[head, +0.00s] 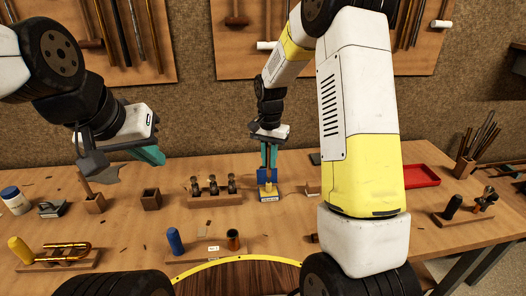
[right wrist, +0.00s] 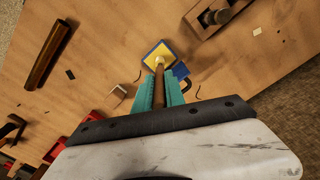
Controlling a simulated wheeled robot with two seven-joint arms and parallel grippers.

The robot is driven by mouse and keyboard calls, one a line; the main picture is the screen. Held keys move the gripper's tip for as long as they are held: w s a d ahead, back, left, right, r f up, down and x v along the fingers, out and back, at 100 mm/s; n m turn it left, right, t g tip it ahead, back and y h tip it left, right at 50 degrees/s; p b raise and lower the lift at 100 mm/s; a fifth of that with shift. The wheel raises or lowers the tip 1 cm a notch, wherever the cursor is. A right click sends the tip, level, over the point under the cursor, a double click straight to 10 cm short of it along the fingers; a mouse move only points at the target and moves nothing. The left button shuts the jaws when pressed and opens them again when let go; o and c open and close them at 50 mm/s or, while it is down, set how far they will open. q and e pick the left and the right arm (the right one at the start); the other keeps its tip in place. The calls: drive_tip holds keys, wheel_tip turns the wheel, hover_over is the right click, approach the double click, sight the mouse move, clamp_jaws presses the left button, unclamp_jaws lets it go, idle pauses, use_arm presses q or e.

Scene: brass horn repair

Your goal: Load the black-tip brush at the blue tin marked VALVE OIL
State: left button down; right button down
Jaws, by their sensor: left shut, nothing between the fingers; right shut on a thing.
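My right gripper (head: 269,157) points down at the middle of the bench, its teal fingers shut on a slim wooden brush handle (right wrist: 159,85). The brush's lower end reaches a blue-and-yellow square holder or tin (right wrist: 160,53), also seen in the head view (head: 268,195). I cannot tell whether the tip is inside it or just above. The tip's colour is hidden, and no VALVE OIL lettering is readable. A small blue part (right wrist: 181,71) shows beside the square. My left gripper (head: 148,156) is shut and empty, raised above the left of the bench.
A wooden block with several valves (head: 215,195) stands just left of the blue-and-yellow thing. A small dark wooden box (head: 151,200) is further left. A red tray (head: 420,175) lies at the right. A blue cylinder (head: 175,241) and a copper cup (head: 233,239) stand in front.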

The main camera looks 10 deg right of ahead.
sight(269, 147)
drive_tip(key=shift+f, duration=0.1)
drive_tip(key=shift+r, duration=3.55)
